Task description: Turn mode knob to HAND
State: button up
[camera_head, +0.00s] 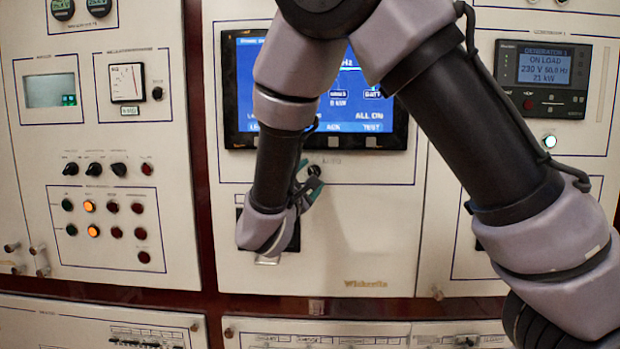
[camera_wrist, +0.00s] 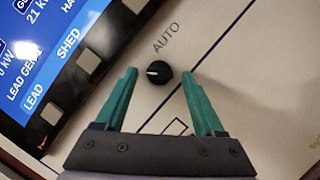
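The mode knob (camera_wrist: 158,72) is a small round black knob with a white mark, which lies toward its left side in the wrist view. The word AUTO is printed just above it there; no HAND label is readable on the panel. The knob also shows as a dark spot (camera_head: 313,171) under the screen in the head view, partly crowded by my gripper. My gripper (camera_wrist: 160,78) has two green fingers, spread wide and empty. In the wrist view the knob appears between the fingertips, with clear gaps on both sides. I cannot tell the remaining depth to it.
A blue display (camera_head: 243,88) in a black frame sits above the knob; its edge and buttons (camera_wrist: 52,113) are close to the left finger. Several switches and lamps (camera_head: 89,206) are on the left panel. A generator controller (camera_head: 543,68) is at right. Bare panel surrounds the knob's right side.

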jog(key=v, duration=1.1)
jog(key=shift+d, duration=0.1)
jog(key=w+d+f+m+g+h, duration=0.15)
jog(key=d+m+g, duration=0.3)
jog(key=d, duration=0.45)
jog(key=w+d+m+g+h, duration=0.1)
jog(key=d+m+g+h, duration=0.3)
jog(key=d, duration=0.5)
jog(key=s+d+f+m+g+y, duration=0.2)
jog(key=s+d+m+g+y, duration=0.25)
jog(key=d+g, duration=0.45)
jog(key=s+d+r+m+t+y, duration=0.2)
jog(key=s+r+m+t+y, duration=0.3)
jog(key=r+m+y, duration=0.5)
jog(key=shift+s+d+r+m, duration=0.3)
jog(key=shift+s+r+m, duration=0.2)
jog(key=shift+s+m, duration=0.55)
